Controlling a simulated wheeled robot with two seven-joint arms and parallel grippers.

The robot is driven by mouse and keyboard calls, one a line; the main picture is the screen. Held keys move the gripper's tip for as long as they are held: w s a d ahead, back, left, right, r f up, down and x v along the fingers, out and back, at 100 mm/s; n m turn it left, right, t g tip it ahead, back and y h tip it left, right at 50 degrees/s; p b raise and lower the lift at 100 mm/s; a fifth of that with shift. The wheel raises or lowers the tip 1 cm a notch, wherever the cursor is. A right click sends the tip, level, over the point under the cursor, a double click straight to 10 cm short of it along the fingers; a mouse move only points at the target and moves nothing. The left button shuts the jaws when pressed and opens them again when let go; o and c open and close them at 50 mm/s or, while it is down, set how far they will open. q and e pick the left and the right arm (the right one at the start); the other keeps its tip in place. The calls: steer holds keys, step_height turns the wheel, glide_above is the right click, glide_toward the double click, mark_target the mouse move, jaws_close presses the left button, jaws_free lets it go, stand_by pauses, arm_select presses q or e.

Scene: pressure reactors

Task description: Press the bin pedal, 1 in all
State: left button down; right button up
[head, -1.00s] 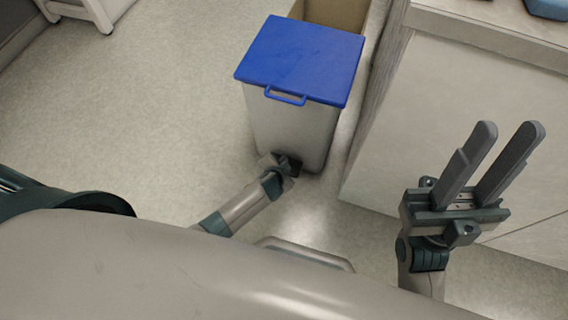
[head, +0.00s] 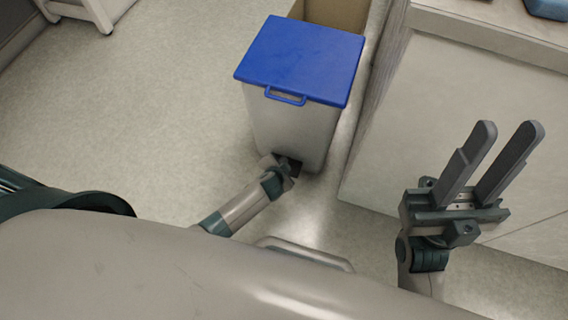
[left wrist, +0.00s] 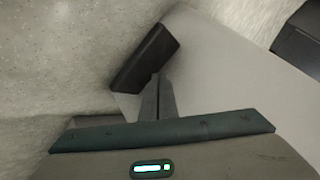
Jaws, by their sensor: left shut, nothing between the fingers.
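The bin (head: 295,130) is a pale grey box with a shut blue lid (head: 300,60) and a blue front handle. Its black pedal (left wrist: 145,58) sticks out at the foot of the bin in the left wrist view. My left gripper (head: 286,166) is low at the front of the bin, beside its base. In the left wrist view its shut, empty fingers (left wrist: 158,82) end at or just over the pedal's edge; whether they touch cannot be told. My right gripper (head: 510,130) is open and empty, raised at the right of the head view.
A pale cabinet (head: 440,115) stands right of the bin, with a counter top above. An open brown box (head: 337,12) is behind the bin. A white frame (head: 85,12) stands at the upper left. The floor left of the bin is clear.

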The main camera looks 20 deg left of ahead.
arm_select(q)
steer(key=shift+f, duration=0.15)
stand_by(0.5)
steer(key=shift+f+b, duration=0.3)
steer(key=shift+s+a+f+b, duration=0.1)
steer(key=shift+s+f+b, duration=0.05)
steer(key=shift+f+b, duration=0.8)
steer(key=shift+s+f+b, duration=0.1)
steer(key=shift+f+b, duration=0.5)
steer(key=shift+f, duration=0.55)
stand_by(2.1)
steer(key=shift+r, duration=0.2)
steer(key=shift+w+r+p, duration=0.15)
steer(key=shift+r+p, duration=1)
steer(key=shift+p, duration=0.05)
steer(key=shift+w+r+p, duration=0.1)
steer(key=shift+r+p, duration=1.05)
step_height(320, 180, up, 5)
steer(key=p, duration=0.5)
